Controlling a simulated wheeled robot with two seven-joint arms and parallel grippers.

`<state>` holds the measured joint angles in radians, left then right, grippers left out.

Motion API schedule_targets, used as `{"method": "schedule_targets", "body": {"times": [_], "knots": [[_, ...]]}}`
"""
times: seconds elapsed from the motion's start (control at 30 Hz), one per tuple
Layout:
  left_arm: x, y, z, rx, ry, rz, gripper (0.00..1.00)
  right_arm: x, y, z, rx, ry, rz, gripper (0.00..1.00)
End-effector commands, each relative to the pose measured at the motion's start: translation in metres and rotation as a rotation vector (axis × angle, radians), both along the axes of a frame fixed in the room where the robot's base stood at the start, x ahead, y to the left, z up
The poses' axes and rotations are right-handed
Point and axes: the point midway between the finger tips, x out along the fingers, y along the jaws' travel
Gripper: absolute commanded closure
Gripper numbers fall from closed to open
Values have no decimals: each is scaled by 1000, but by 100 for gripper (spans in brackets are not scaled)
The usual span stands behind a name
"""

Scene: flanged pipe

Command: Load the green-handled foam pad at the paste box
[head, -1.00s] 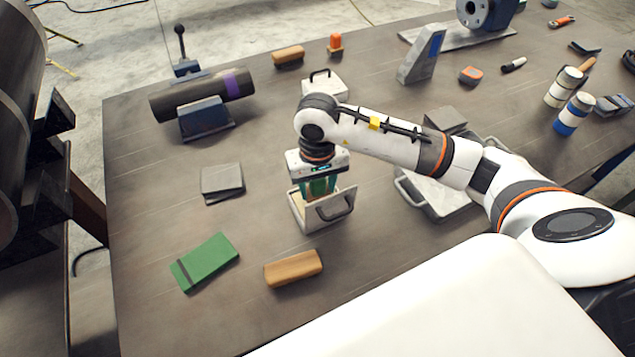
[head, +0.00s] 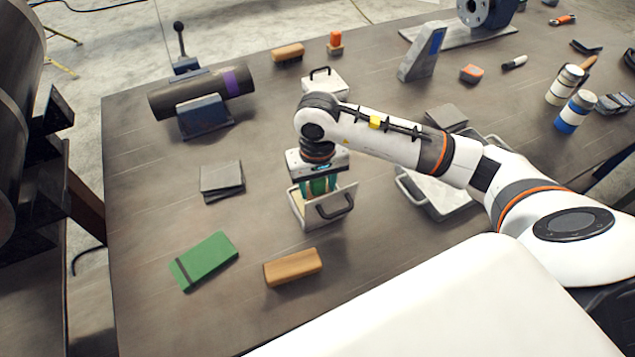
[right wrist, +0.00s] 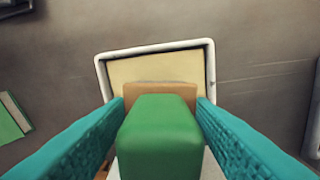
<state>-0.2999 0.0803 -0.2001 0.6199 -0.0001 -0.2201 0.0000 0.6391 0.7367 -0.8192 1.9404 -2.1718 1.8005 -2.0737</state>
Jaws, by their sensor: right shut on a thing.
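The tan foam (right wrist: 160,93) shows beneath the handle, inside the box's rim. A pale yellow layer (right wrist: 155,70) fills the visible part of the box (right wrist: 212,66). Whether the foam touches that layer is hard to tell. My left gripper is not in view.
A green book-like item (head: 205,260) and a tan block (head: 293,267) lie in front of the box. Grey sheets (head: 222,180) lie to its left. A closed white box (head: 325,83) stands behind, and a grey case (head: 435,200) lies to the right under my arm.

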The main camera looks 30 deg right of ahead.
Motion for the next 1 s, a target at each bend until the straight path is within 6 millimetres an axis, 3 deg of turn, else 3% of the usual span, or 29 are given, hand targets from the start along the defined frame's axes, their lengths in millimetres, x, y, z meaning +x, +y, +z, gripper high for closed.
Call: {"method": "schedule_targets", "body": {"times": [1.0], "knots": [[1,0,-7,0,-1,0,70,-1,0,-7,-1,2,1,70]]}}
